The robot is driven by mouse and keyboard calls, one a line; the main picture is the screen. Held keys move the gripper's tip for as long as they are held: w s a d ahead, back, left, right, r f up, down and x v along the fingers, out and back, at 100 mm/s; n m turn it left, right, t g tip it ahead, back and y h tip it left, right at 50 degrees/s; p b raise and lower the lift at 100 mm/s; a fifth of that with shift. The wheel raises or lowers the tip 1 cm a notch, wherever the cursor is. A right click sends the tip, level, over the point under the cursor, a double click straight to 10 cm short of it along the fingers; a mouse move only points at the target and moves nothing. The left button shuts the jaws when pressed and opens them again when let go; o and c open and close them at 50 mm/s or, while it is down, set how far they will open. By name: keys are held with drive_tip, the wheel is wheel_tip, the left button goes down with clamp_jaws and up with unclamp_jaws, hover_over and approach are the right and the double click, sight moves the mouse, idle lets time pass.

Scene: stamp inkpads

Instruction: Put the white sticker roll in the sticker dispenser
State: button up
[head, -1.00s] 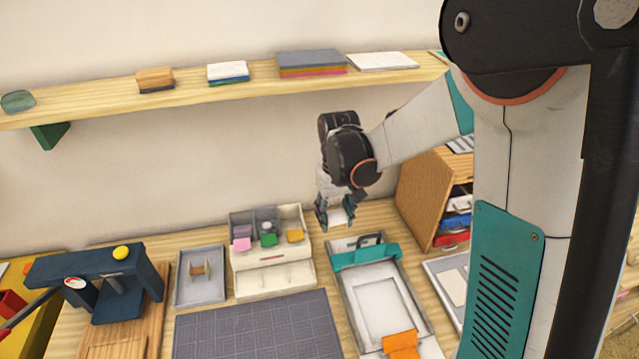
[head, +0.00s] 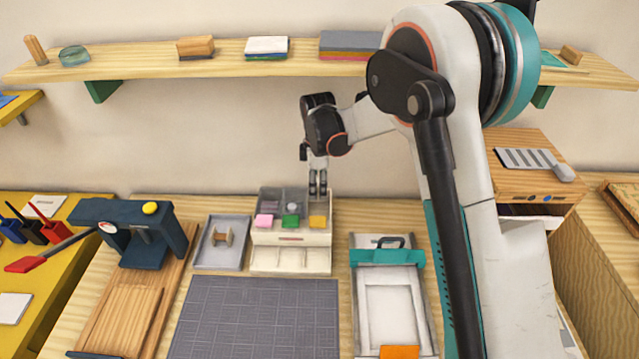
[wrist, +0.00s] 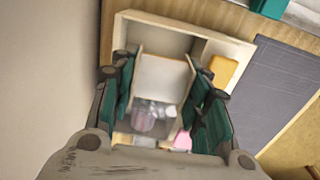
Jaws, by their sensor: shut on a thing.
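My gripper (head: 318,190) is at the back right of a cream organizer (head: 291,238), with its fingers pointing down. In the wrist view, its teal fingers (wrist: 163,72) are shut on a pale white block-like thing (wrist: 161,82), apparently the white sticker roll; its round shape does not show. It hangs over the back right compartment (wrist: 152,38) of the organizer; I cannot tell whether it touches. In the head view, the held thing is largely hidden. No part is clearly recognizable as the sticker dispenser; the organizer's compartments lie right below the gripper.
Pink (head: 264,220), green (head: 290,220) and yellow (head: 317,221) pads sit along the organizer's front row. A grey tray (head: 205,262) with a wooden spool stands left, a teal-clamped frame (head: 372,258) right. A shelf (head: 215,67) runs above. The grey mat (head: 255,315) is clear.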

drive_tip(key=shift+f+b, duration=3)
drive_tip(key=shift+f, duration=2.05)
drive_tip(key=o, duration=1.1)
drive_tip(key=shift+r, duration=0.1)
drive_tip(key=shift+r+p, duration=2.45)
drive_tip(key=shift+r, duration=2.05)
drive_tip(key=shift+f, duration=0.1)
